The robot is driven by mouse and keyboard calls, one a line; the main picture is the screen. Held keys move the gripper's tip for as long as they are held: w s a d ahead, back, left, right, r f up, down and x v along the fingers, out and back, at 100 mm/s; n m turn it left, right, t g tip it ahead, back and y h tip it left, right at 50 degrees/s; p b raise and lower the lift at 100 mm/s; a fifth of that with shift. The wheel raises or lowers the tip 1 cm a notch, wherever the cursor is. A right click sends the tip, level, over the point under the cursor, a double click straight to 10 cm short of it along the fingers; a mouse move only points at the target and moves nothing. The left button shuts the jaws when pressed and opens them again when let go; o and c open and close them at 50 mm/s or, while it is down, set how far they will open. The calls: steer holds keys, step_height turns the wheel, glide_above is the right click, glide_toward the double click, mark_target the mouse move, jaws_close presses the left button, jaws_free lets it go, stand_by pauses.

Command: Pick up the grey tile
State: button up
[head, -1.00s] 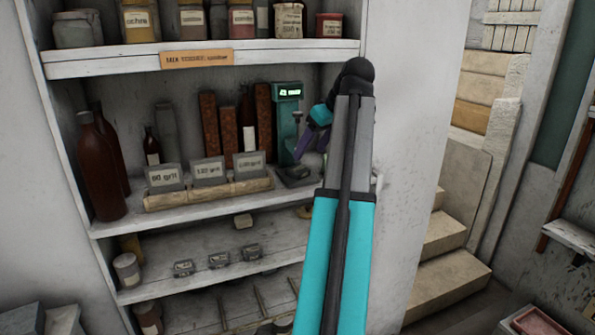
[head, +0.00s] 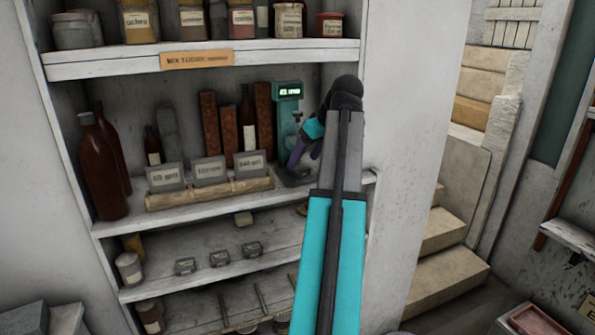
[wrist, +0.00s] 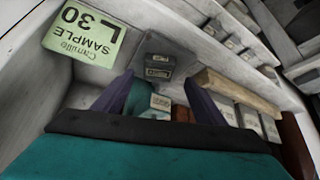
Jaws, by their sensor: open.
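Three grey labelled blocks (head: 210,170) lean in a row behind a pale bar on the middle shelf. They also show in the wrist view (wrist: 248,118), to the right of my gripper. A dark grey labelled piece (wrist: 158,66) lies between and beyond my fingertips in the wrist view, by a teal device; I cannot tell whether it is the grey tile or part of the device. My gripper (head: 303,150) is in front of the teal device (head: 287,105) at the shelf's right end. Its purple fingers (wrist: 160,88) are apart with nothing held. My arm hides part of that shelf end.
Brown bottles (head: 97,165) stand at the left of the middle shelf, and red-brown bars (head: 210,127) at the back. The shelf above (head: 210,57) holds jars. The lower shelf (head: 190,285) holds several small grey items. A green sample card (wrist: 85,34) is beside my gripper.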

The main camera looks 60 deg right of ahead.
mark_target(298, 167)
steer(key=shift+p+x, duration=0.7)
steer(key=shift+x, duration=0.35)
steer(key=shift+p+x, duration=0.3)
steer(key=shift+x, duration=0.85)
steer(key=shift+d, duration=0.15)
steer(key=shift+r, duration=0.1)
steer(key=c, duration=1.4)
steer(key=shift+o, duration=0.2)
steer(key=shift+r, duration=0.1)
steer(key=shift+r+b, duration=0.55)
steer(key=shift+b, duration=0.05)
steer(key=s+a+b, duration=0.4)
steer(key=s+b, duration=0.1)
steer(key=s, duration=1.2)
steer(key=shift+s+a, duration=0.2)
steer(key=shift+s, duration=0.05)
